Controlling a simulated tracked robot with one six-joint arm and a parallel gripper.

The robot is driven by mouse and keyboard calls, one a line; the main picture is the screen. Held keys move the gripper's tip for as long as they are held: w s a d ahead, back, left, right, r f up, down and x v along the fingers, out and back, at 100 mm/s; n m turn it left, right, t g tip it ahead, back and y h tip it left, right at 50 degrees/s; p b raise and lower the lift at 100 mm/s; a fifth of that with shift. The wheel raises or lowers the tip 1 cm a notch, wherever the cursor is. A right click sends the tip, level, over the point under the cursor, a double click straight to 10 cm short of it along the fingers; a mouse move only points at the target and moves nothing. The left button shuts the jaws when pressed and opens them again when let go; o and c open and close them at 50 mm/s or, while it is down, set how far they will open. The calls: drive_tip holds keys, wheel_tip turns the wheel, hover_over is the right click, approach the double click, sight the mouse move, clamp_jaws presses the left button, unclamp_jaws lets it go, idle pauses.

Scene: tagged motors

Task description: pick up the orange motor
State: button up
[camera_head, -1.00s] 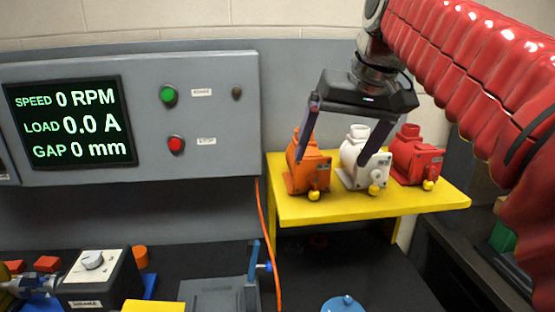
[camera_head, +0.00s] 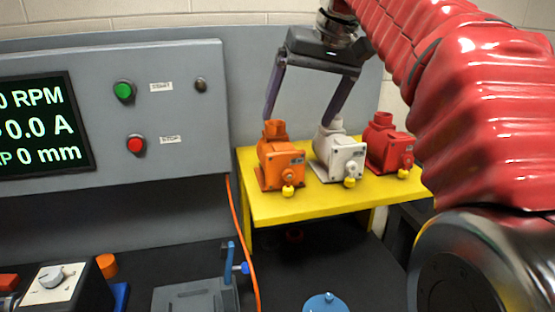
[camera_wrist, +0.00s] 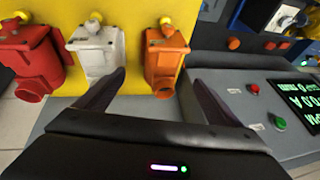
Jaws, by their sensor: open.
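The orange motor (camera_head: 281,160) stands at the left end of a yellow shelf (camera_head: 300,208), with a yellow knob low on its front. It also shows in the wrist view (camera_wrist: 164,60), upside down, between and beyond the fingertips. My gripper (camera_head: 299,120) is open and empty. In the head view its left finger appears at the top of the orange motor and its right finger by the white motor (camera_head: 340,155). In the wrist view the fingers (camera_wrist: 160,85) lie either side of the orange motor's line; I cannot tell whether they touch anything.
A red motor (camera_head: 388,146) stands right of the white one, close by. A grey panel (camera_head: 180,115) with green and red buttons and a screen is at left. An orange cable (camera_head: 236,235) hangs by the shelf. A blue-lidded item (camera_head: 325,303) sits below.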

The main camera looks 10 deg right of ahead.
sight(284, 143)
drive_tip(key=x, duration=0.7)
drive_tip(key=shift+a+f, duration=0.1)
drive_tip(key=shift+f, duration=0.05)
drive_tip(key=shift+x, duration=2.45)
drive_tip(key=shift+a, duration=0.15)
drive_tip(key=shift+c, duration=0.5)
drive_tip(key=c, duration=2)
drive_tip(key=shift+c, duration=0.3)
drive_tip(key=shift+w+r, duration=0.1)
drive_tip(key=shift+r, duration=0.15)
drive_tip(key=shift+r, duration=4.9)
